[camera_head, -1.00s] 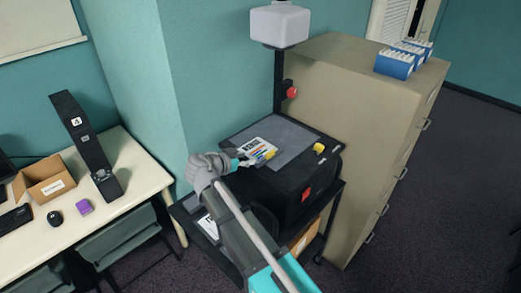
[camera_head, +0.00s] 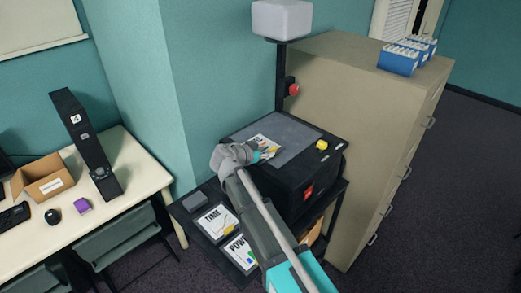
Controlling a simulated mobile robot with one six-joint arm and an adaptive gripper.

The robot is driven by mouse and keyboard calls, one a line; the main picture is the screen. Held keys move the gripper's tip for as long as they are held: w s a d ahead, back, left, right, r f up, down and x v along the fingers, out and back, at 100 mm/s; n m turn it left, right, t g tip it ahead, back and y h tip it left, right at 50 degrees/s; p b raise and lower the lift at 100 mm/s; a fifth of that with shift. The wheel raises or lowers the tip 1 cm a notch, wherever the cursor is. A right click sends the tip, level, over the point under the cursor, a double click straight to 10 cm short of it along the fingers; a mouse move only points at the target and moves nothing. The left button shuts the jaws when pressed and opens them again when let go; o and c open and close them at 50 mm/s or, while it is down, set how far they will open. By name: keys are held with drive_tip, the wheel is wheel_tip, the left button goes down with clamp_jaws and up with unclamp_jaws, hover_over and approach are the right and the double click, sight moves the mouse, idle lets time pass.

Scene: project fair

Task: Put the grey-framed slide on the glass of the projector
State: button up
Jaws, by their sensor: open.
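The projector (camera_head: 302,178) is a black box with a grey glass plate (camera_head: 297,143) on top. A white printed slide (camera_head: 264,140) lies on the left part of the glass, partly hidden by my gripper; its frame colour is too small to tell. My gripper (camera_head: 268,153) is open at the near edge of this slide; whether it touches it I cannot tell. Two other printed slides lie on the lower shelf left of the projector, one reading TAGE (camera_head: 215,223) and another (camera_head: 240,253) partly behind my arm.
A yellow object (camera_head: 321,145) sits on the projector's right rim. The post with a red knob (camera_head: 292,89) and white head (camera_head: 282,19) rises behind the glass. A beige cabinet (camera_head: 350,100) stands close on the right. A white desk (camera_head: 130,165) is at left.

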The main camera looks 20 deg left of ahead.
sight(272, 150)
idle(0.3)
drive_tip(key=b+x, duration=0.1)
drive_tip(key=x, duration=0.3)
drive_tip(key=shift+w+a+f+b, duration=0.15)
drive_tip(key=shift+b, duration=0.2)
drive_tip(key=shift+w+d+f, duration=0.1)
drive_tip(key=shift+w+d, duration=0.15)
drive_tip(key=shift+w, duration=0.2)
drive_tip(key=shift+c, duration=0.2)
clamp_jaws()
